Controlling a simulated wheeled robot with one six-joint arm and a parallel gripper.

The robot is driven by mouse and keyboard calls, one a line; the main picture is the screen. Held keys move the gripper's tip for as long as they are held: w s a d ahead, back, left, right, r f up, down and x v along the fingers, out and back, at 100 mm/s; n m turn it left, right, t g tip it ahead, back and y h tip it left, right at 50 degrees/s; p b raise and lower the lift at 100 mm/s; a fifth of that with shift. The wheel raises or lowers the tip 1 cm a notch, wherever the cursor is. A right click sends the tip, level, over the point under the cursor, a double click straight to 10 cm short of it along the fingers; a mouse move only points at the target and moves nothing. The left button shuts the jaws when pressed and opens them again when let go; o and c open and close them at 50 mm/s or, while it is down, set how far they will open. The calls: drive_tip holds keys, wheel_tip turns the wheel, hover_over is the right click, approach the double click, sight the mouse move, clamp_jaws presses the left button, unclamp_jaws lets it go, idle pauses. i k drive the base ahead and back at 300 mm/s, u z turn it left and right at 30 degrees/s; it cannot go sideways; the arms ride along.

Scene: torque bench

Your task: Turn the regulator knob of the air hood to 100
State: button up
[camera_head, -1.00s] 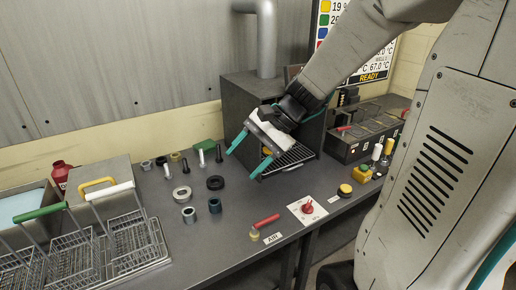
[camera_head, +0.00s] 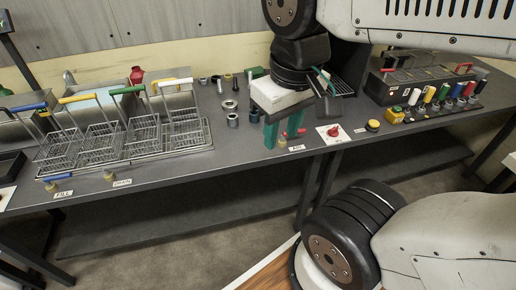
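A red knob (camera_head: 333,131) sits on a white square plate (camera_head: 322,139) at the bench's front edge. Its scale marks are too small to read. A red-handled lever (camera_head: 300,132) lies left of it, by a label reading AIR (camera_head: 297,148). My gripper (camera_head: 283,142) points down over the front of the bench, left of the knob plate. Its two green fingers are apart with nothing seen held between them. The fingers partly cover the red lever; I cannot tell whether they touch it. The dark hood box (camera_head: 348,60) behind is mostly hidden by my arm.
A yellow-topped button (camera_head: 373,125) sits right of the knob plate. Wire baskets (camera_head: 100,140) stand in a tray at left. A dark unit (camera_head: 420,85) with a row of coloured bottles (camera_head: 429,95) stands at right.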

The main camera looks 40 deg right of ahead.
sight(333, 132)
drive_tip(key=u, duration=0.1)
drive_tip(key=k, duration=1.1)
drive_tip(key=z, duration=1.35)
drive_tip(key=i, duration=1)
drive_tip(key=u, duration=0.55)
